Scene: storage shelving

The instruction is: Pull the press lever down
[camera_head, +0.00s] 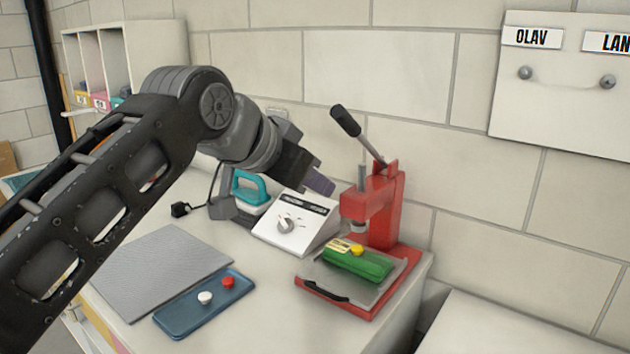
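The red press (384,212) stands at the right end of the white table. Its lever (346,121) has a black grip and is raised, slanting up and to the left from the top of the press. A green block with a yellow round piece on it (362,263) lies on the grey plate under the press head. My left gripper (318,182) comes in from the left, below and left of the lever grip, and looks apart from it. The fingers are seen edge-on, so their opening is unclear. My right gripper is not in view.
A blue tray (205,303) with a white and a red piece and a grey mat (160,268) lie at the front left.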

